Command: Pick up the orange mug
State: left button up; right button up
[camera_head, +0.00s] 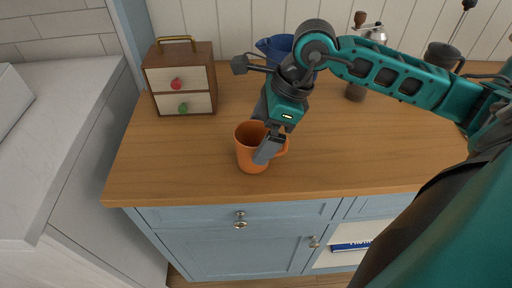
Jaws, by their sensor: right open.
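The orange mug (246,158) stands upright on the wooden counter near its front edge, with its handle on the right side. My right gripper (264,152) reaches down from above at the mug's right side, near the handle. It overlaps the rim and handle in the picture. The jaws are open. I cannot tell whether a finger is inside the mug or touching it. My left gripper is not in view.
A small wooden box with two drawers (165,80) stands at the back left. A blue jug (270,46) is behind my right wrist. A coffee grinder (356,92) stands farther right, partly hidden by my arm. The counter (155,160) is clear left of the mug.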

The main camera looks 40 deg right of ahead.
aim_at(252, 146)
jog(key=x, duration=0.4)
jog(key=shift+a+f, duration=0.1)
jog(key=shift+a, duration=0.1)
jog(key=shift+c, duration=0.3)
jog(key=c, duration=1)
